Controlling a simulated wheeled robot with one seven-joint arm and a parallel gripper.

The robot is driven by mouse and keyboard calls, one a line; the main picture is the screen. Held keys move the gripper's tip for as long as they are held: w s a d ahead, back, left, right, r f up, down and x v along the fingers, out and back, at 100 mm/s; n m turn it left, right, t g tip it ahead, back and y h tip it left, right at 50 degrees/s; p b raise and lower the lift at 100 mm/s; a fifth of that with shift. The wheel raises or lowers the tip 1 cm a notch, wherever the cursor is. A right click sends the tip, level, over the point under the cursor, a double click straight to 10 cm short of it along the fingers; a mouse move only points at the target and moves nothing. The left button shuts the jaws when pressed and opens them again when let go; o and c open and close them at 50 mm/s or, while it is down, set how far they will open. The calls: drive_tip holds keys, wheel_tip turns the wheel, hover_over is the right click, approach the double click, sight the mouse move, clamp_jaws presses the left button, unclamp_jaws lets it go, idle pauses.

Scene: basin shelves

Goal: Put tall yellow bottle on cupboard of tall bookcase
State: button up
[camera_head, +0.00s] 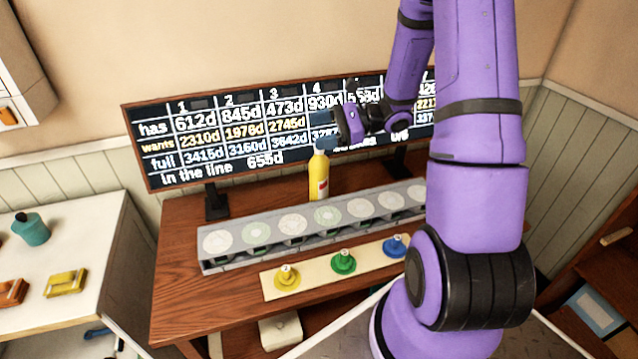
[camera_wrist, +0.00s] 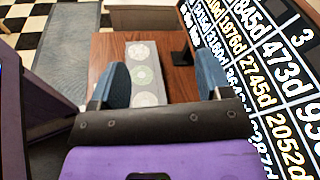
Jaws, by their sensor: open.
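My gripper (camera_head: 323,131) is open at the height of the bottle's top, in front of the board. Its blue fingers overlap the bottle's top in the head view; I cannot tell if they touch it. In the wrist view the gripper (camera_wrist: 163,78) has its fingers wide apart, and no bottle shows between them. I cannot identify the tall bookcase's cupboard for sure.
A black number board (camera_head: 230,140) stands behind the bottle. The grey strip (camera_head: 230,262) and a plate with yellow (camera_head: 287,279), green (camera_head: 343,262) and blue (camera_head: 396,246) knobs lie in front. A white table (camera_head: 40,305) is left; brown shelving (camera_head: 590,275) is right.

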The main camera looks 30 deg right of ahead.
sight(319, 164)
drive_tip(key=w+d+f+m+t+h, duration=0.2)
drive_tip(key=d+f+m+t+h, duration=0.3)
drive_tip(key=d+f+m+t, duration=0.6)
drive_tip(key=shift+w+a+f+n+g, duration=0.15)
drive_tip(key=shift+w+a+f+g, duration=0.45)
drive_tip(key=shift+w, duration=0.9)
drive_tip(key=shift+w+a+f+n+g, duration=0.1)
drive_tip(key=shift+w+a+f+g, duration=0.15)
drive_tip(key=shift+w+a+f, duration=0.8)
drive_tip(key=shift+w+a+n+g, duration=0.15)
drive_tip(key=shift+w+a+g, duration=0.3)
drive_tip(key=shift+w, duration=1.45)
clamp_jaws()
